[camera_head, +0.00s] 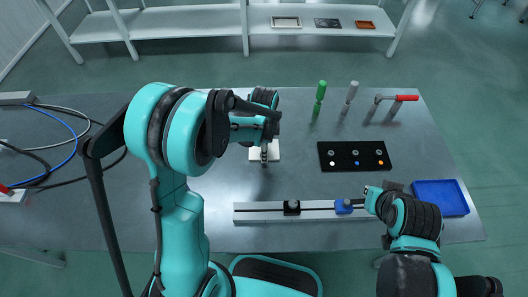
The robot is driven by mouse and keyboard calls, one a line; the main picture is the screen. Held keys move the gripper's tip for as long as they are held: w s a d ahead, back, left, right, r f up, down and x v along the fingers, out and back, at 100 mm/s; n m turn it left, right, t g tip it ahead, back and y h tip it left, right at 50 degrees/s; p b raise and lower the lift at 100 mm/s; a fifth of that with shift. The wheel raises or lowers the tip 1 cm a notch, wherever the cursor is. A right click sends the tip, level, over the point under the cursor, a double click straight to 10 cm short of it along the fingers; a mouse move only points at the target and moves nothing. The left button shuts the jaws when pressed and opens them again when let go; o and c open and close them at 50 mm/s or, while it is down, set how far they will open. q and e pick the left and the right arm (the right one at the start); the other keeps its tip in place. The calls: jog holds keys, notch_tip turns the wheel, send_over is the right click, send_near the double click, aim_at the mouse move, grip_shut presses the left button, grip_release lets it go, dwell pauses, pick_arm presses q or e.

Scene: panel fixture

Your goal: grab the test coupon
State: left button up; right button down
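A small pale plate (272,154) lies on the grey table; it may be the test coupon, but nothing marks it as such. My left gripper (264,155) points down over this plate and hides part of it. I cannot tell whether its fingers touch the plate or how far apart they are. My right gripper (364,201) is at the right end of a light rail (265,214), close beside a blue block (343,206). Its fingers are too small and covered to tell whether they hold the block.
A black plate (350,166) with colored dots lies right of center. A blue tray (440,208) is at the right edge. Green (320,92) and grey (352,91) upright handles and a red-handled clamp (404,98) stand behind. Cables (75,140) lie at left.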

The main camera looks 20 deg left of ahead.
pick_arm(q)
jog(key=shift+r, duration=0.1)
jog(key=shift+c, duration=1.3)
grip_shut()
jog(key=shift+r, duration=0.1)
